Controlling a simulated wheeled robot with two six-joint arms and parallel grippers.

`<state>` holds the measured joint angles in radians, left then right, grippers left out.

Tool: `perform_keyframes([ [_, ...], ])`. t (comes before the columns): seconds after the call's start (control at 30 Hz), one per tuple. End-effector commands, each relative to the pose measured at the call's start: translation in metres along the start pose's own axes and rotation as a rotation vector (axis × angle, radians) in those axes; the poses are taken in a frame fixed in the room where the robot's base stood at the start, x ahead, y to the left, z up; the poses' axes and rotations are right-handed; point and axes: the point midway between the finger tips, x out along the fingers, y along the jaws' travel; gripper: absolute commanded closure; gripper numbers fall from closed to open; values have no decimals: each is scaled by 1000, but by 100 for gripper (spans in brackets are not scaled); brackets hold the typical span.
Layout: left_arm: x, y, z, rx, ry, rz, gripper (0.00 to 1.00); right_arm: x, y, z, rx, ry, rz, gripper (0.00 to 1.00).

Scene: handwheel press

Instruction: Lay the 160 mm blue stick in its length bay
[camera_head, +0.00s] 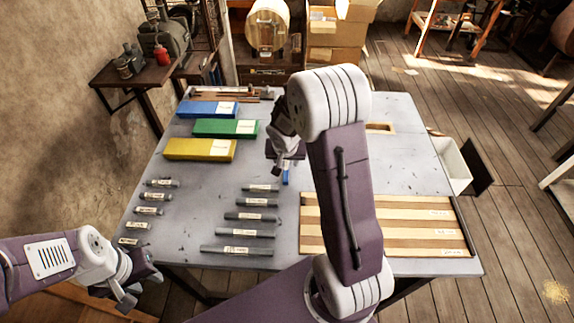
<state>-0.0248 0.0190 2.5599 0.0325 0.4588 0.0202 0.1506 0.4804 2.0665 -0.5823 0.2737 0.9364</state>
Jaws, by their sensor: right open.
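A small blue piece (286,176) shows on the grey table just below my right gripper (284,162); it may be the blue stick, but most of it is hidden and its length cannot be told. My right gripper is open, above the table's middle, its fingers partly hidden by its own wrist. The slatted wooden tray (420,228) with labelled length bays lies at the table's front right, its left part covered by my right arm. My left gripper (140,291) is open and empty, off the table's front left corner.
Blue (200,109), green (218,128) and yellow (190,150) labelled blocks lie at the back left. Two columns of grey labelled bars (237,250) lie at the front left. A white open box (452,165) stands beyond the right edge. The table's right back is mostly clear.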

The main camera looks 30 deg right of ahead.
Motion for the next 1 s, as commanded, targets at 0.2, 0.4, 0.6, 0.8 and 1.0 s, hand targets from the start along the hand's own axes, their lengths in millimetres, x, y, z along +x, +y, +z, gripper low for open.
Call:
perform_keyframes([
  [0.2,2,0,0,0,0,0,64,12,0,0,1,1,0,58],
  [0.4,2,0,0,0,0,0,64,11,0,0,1,0,0,86],
  [0.6,2,0,0,0,0,0,64,11,0,0,1,0,0,100],
  [0.8,1,0,0,0,0,0,64,9,0,-1,1,1,0,100],
  [1.0,-10,0,-1,0,0,0,64,-12,0,-10,3,3,-1,100],
])
